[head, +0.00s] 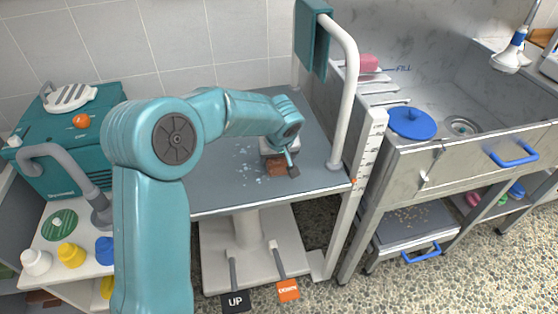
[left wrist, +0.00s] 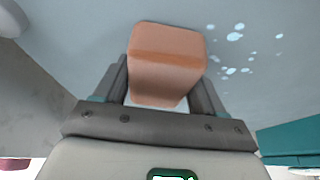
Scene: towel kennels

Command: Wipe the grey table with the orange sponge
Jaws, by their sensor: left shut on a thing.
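The grey table (head: 218,192) stands against the tiled wall, with a white pedestal under it. My left gripper (head: 279,160) is over the table's right part, shut on the orange sponge (head: 277,168). In the left wrist view the sponge (left wrist: 166,62) sits between the two fingers, with the table top (left wrist: 85,40) behind it. I cannot tell if the sponge touches the table. White spots (head: 246,168) lie on the table just left of the sponge; in the left wrist view they show at the upper right (left wrist: 236,36). My right gripper is not in view.
A white rail (head: 350,100) with a teal towel (head: 313,40) rises at the table's right end. Beyond it is a metal sink with a blue lid (head: 411,123). A teal machine (head: 75,165) and bottles (head: 70,254) stand left. UP (head: 236,300) and DOWN (head: 287,289) pedals are below.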

